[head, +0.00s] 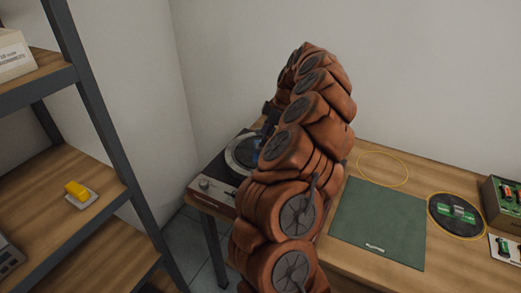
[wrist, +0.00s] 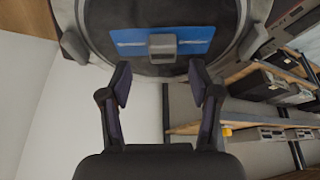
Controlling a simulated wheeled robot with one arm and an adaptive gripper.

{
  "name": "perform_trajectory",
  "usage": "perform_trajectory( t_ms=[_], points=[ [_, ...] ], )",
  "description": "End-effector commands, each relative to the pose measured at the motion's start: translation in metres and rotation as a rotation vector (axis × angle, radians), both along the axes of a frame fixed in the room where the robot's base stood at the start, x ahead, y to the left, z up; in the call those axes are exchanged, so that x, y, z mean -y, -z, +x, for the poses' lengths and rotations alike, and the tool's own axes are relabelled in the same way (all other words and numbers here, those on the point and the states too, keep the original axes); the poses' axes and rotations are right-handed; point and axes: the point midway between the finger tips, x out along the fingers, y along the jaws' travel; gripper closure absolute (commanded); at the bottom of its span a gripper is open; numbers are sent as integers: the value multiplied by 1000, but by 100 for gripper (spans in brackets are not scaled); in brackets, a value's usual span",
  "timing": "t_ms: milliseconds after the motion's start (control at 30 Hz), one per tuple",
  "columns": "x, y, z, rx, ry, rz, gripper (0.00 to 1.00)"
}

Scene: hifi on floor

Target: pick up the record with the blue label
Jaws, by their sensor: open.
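The record with the blue label lies on the turntable (head: 206,190), mostly hidden behind my arm in the head view. In the wrist view the dark record carries a flat blue label (wrist: 192,36) and a grey block (wrist: 162,48) at its middle. My gripper (wrist: 160,72) is open and empty, its two fingers apart and pointing at the record. The grey block shows just beyond the fingertips, about midway between them. I cannot tell how far apart they are in depth.
A second record with a green label (head: 441,208) lies inside a yellow ring on the wooden table, beside a green mat (head: 377,222). An empty yellow ring (head: 408,175) is behind the mat. A crate (head: 493,205) stands at right. A shelf unit (head: 92,120) rises at left.

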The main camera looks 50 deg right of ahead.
Motion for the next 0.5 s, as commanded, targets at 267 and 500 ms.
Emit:
perform_trajectory(
  t_ms=[267, 500],
  points=[
    [-10, 29, 5, -1, -2, 3, 38],
    [-11, 36, 7, 0, 0, 1, 38]
  ],
)
